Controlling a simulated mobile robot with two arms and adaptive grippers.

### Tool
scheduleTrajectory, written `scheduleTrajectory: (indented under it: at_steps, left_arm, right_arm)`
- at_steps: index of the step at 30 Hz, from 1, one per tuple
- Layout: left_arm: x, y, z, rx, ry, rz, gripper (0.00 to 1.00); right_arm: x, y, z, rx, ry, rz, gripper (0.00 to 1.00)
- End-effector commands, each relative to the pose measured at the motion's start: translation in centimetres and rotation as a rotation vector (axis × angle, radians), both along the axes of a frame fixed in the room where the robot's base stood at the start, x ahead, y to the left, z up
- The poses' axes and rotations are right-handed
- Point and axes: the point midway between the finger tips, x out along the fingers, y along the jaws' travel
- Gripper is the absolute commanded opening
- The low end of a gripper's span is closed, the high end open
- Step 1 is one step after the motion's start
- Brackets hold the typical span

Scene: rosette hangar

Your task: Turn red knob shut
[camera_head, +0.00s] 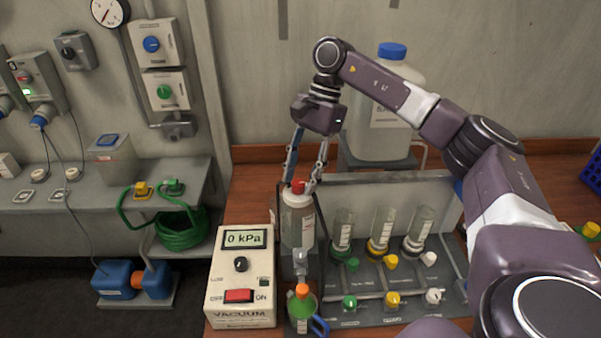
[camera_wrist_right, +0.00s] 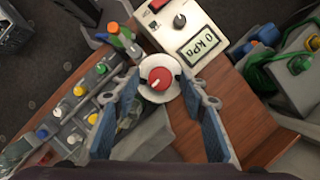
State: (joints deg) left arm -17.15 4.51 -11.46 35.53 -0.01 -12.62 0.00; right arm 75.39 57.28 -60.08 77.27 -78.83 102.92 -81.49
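The red knob (camera_head: 298,187) sits on top of a white cylindrical bottle (camera_head: 297,222) behind the vacuum box. In the wrist view the knob (camera_wrist_right: 157,80) is round, with a pale mark on its face and a white round rim (camera_wrist_right: 159,62) around it. My right gripper (camera_head: 302,182) points down from above at the knob. In the wrist view its fingers (camera_wrist_right: 159,82) are apart, one on each side of the knob, with visible gaps. It is open and holds nothing. My left gripper is not in view.
The vacuum box (camera_head: 241,290) reads 0 kPa, left of the bottle. A green flask with an orange cap (camera_head: 302,307) stands in front. A rack of glass cylinders and small coloured valves (camera_head: 385,264) is to the right. A large blue-capped jug (camera_head: 388,105) stands behind.

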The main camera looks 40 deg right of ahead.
Motion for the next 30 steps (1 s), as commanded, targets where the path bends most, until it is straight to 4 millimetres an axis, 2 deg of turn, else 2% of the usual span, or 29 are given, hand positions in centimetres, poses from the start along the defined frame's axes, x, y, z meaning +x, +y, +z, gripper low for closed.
scheduleTrajectory:
  at_steps: [8, 19, 30]
  left_arm:
    - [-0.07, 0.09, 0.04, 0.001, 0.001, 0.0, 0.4]
    - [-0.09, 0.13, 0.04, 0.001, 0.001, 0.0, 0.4]
    - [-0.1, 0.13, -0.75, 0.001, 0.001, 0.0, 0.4]
  right_arm:
    - [-0.02, 0.11, -0.3, 0.0, -0.001, -0.001, 0.4]
    - [0.0, 0.13, -0.25, 0.001, -0.001, 0.0, 0.0]
    - [-0.06, 0.13, -0.44, 0.0, -0.002, -0.058, 0.0]
